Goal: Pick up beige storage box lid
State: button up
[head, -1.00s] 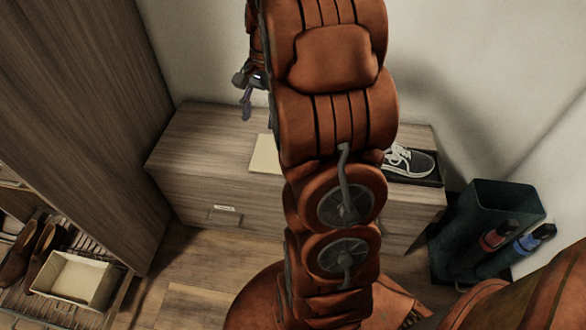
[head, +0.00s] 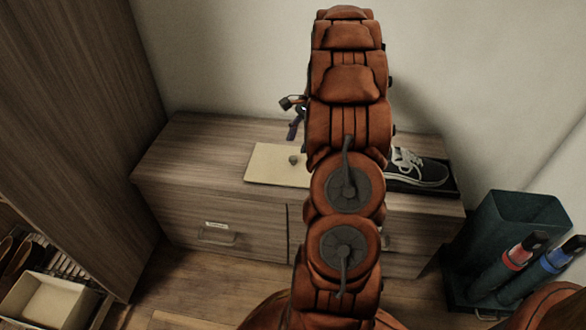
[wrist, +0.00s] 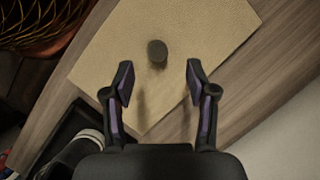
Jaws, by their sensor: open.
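The beige storage box lid (head: 268,167) lies flat on top of the wooden cabinet, partly hidden by my arm in the head view. A small dark knob stands on it. In the wrist view the lid (wrist: 185,35) fills the upper middle, with its knob (wrist: 157,53) just beyond my fingertips and roughly between their lines. My gripper (wrist: 158,82) is open and empty, with its two fingers apart over the lid. In the head view only part of my gripper (head: 295,118) shows, left of my arm.
A dark sneaker (head: 418,168) on a black tray is right of the lid. The wooden cabinet (head: 200,145) has bare top to the left. A beige open box (head: 48,302) sits on a rack at lower left. A dark umbrella stand (head: 515,225) is at right.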

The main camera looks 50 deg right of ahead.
aim_at(294, 158)
jog(key=b+x, duration=0.2)
jog(key=x, duration=0.3)
jog(key=shift+s+f, duration=0.15)
grip_shut()
dwell(0.4)
